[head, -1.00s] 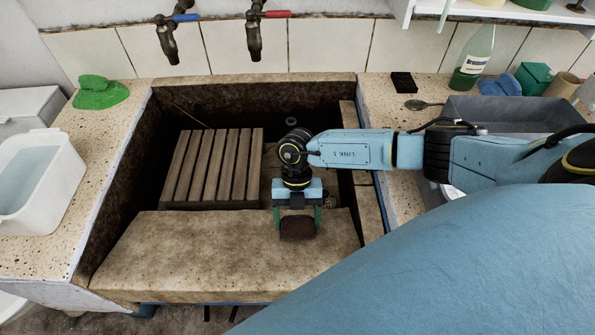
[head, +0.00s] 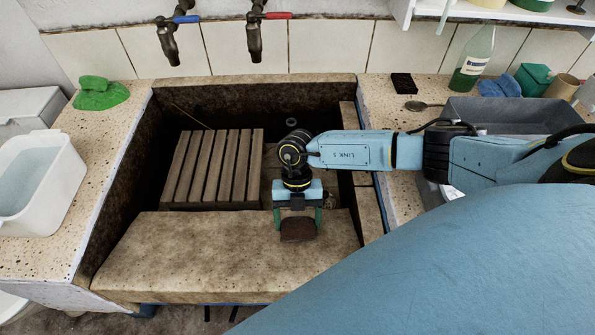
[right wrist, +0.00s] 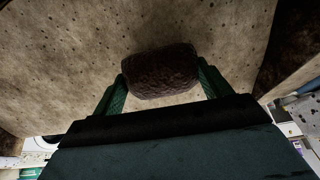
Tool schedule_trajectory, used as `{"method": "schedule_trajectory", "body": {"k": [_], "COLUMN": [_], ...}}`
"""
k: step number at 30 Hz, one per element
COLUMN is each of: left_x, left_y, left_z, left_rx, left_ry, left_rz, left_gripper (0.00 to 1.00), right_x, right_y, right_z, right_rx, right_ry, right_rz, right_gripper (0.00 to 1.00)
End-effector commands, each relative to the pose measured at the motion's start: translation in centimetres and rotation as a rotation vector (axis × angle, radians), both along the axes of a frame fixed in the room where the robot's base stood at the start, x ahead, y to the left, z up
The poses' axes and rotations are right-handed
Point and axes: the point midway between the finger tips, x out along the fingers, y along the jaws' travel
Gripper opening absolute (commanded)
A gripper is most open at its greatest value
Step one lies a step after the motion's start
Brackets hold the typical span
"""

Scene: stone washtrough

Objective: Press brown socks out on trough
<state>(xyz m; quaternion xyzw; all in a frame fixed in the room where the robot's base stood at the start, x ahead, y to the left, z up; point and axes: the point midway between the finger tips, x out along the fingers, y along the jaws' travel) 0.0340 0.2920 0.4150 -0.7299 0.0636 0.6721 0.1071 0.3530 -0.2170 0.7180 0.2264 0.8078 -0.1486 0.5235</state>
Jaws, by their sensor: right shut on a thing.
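The brown socks (head: 298,230) are a dark brown bundle at the front stone ledge of the trough (head: 190,245). My right gripper (head: 298,222) is above the ledge, pointing down, with its green fingers shut on the two sides of the bundle. In the right wrist view the brown socks (right wrist: 160,72) sit between the green fingers of my right gripper (right wrist: 160,80), with the speckled stone behind. I cannot tell whether the bundle touches the stone. My left gripper is not in view.
A slatted wooden rack (head: 213,168) lies in the trough left of my arm. Two taps (head: 254,40) hang above the back. A white tub (head: 40,180) and green cloth (head: 100,94) are on the left; a grey basin (head: 515,115) and bottle (head: 474,58) are on the right. The ledge's left is clear.

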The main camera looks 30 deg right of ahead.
Motion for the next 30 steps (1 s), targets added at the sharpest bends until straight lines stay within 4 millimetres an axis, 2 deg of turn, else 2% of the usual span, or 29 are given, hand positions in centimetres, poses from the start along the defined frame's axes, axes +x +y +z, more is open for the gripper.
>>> {"method": "schedule_trajectory", "body": {"k": [3, 16, 30], "left_x": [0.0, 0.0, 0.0], "left_y": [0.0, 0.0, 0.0], "left_z": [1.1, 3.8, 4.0], "left_rx": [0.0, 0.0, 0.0], "left_ry": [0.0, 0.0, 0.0], "left_rz": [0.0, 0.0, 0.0], "left_gripper": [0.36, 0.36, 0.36], "right_x": [0.6, 2.3, 2.5], "right_y": [-0.3, -1.3, -1.5], "right_z": [1.5, 5.6, 6.0], "right_rx": [0.0, -0.001, 0.0], "right_ry": [-0.002, -0.007, -0.006], "right_rz": [-0.002, -0.003, -0.003], "right_gripper": [0.49, 0.49, 0.49]}}
